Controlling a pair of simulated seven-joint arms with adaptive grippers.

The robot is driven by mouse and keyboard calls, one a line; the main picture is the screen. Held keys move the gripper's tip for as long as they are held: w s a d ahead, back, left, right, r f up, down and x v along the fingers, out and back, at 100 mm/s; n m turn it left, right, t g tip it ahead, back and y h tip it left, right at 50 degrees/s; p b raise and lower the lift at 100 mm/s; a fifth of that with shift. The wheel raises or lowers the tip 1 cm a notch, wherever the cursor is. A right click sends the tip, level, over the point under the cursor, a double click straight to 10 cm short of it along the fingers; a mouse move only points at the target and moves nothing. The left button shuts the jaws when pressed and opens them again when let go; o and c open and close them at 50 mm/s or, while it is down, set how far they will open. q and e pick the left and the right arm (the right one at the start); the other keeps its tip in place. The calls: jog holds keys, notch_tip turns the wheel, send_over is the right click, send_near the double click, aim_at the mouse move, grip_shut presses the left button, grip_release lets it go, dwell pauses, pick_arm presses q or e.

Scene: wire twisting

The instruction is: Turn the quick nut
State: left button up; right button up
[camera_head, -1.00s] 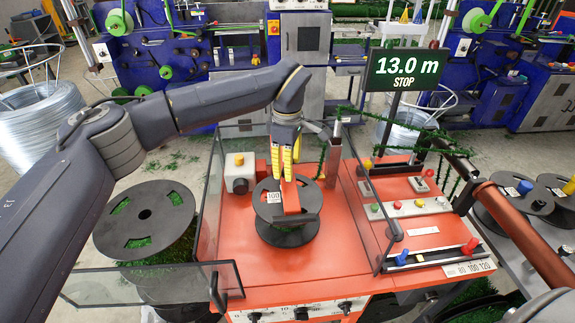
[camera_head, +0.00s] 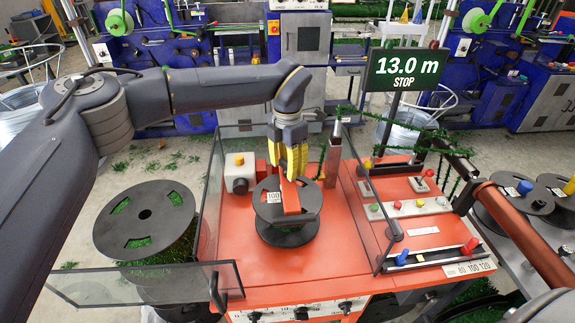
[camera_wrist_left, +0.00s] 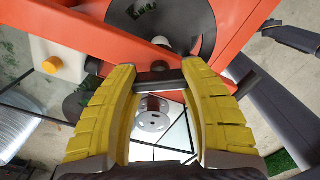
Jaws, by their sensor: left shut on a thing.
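My left gripper (camera_head: 293,172) reaches down from above at the reel on the orange machine, and its yellow fingers also show in the left wrist view (camera_wrist_left: 160,92). There, its fingers are shut on a dark grey bar, which I take to be the quick nut (camera_wrist_left: 160,76); the bar spans the gap between the fingertips. In the head view the fingers hide most of it. The black reel (camera_head: 287,234) sits upright below, with an orange arm (camera_head: 290,198) running over it next to a "100" label. My right gripper is not in view.
Clear guard panels (camera_head: 207,200) stand around the reel on the orange machine (camera_head: 262,277). A post (camera_head: 333,160) and a white box with a yellow button (camera_head: 240,172) stand close by. The display (camera_head: 405,70) reads 13.0 m STOP. A larger reel (camera_head: 145,215) stands to the left.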

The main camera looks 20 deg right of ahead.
aim_at(287, 164)
pick_arm(q)
jog(key=n, duration=0.5)
jog(key=shift+n, duration=0.3)
jog(key=n, duration=0.4)
jog(key=shift+n, duration=0.7)
jog(key=o, duration=1.2)
jog(key=shift+c, duration=0.2)
jog(key=shift+o, duration=1.4)
jog(key=shift+r, duration=0.3)
notch_tip(287, 164, up, 11)
jog(key=shift+r, duration=0.2)
